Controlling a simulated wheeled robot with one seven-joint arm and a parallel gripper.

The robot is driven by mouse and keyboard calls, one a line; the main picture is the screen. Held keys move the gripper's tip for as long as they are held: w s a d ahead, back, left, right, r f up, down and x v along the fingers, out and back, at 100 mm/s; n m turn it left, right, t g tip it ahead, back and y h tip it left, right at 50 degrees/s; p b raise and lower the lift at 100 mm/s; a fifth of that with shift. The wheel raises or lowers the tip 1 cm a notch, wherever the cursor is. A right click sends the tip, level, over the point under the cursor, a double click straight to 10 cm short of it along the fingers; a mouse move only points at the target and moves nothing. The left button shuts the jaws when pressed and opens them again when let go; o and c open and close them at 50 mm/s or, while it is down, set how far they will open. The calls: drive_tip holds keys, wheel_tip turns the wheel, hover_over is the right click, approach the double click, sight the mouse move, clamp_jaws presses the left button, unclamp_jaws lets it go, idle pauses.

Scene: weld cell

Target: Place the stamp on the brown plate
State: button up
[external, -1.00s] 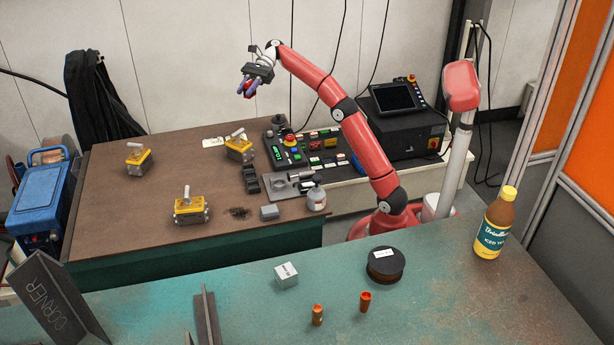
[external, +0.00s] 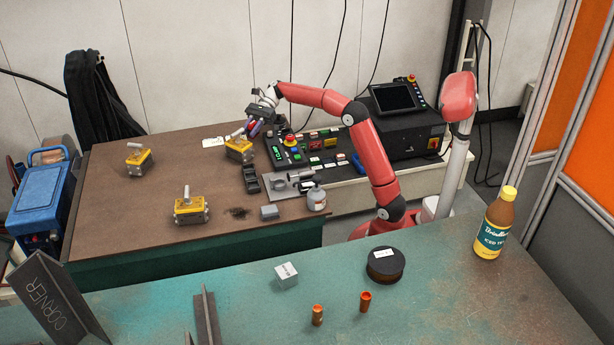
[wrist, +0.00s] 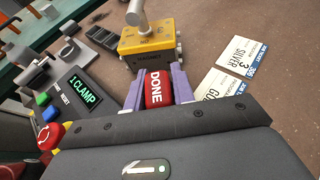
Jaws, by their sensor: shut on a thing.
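My gripper (external: 252,131) is over the back right part of the brown plate (external: 130,215), the flat brown top of the far table. In the wrist view my gripper's purple fingers (wrist: 157,84) are shut on the stamp (wrist: 154,90), a red piece with DONE on it in white. Part of the stamp is hidden by the gripper body. Just beyond the fingertips stands a yellow block with a grey handle (wrist: 149,44). The same yellow block (external: 240,150) shows in the external view, close to the fingertips. I cannot tell whether the stamp touches the block or the plate.
Two more yellow blocks (external: 191,210) (external: 138,160) stand on the plate. Cards (wrist: 246,58) lie right of the fingers in the wrist view. The plate's left middle is clear.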

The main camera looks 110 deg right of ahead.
drive_tip(key=shift+f, duration=1.05)
drive_tip(key=shift+f, duration=0.15)
drive_tip(key=o, duration=1)
drive_tip(key=shift+s+d+r, duration=0.15)
drive_tip(key=shift+d+r, duration=0.05)
drive_tip(key=shift+r, duration=0.1)
drive_tip(key=p+v, duration=0.2)
drive_tip(key=v, duration=0.9)
drive_tip(key=shift+s+d, duration=0.2)
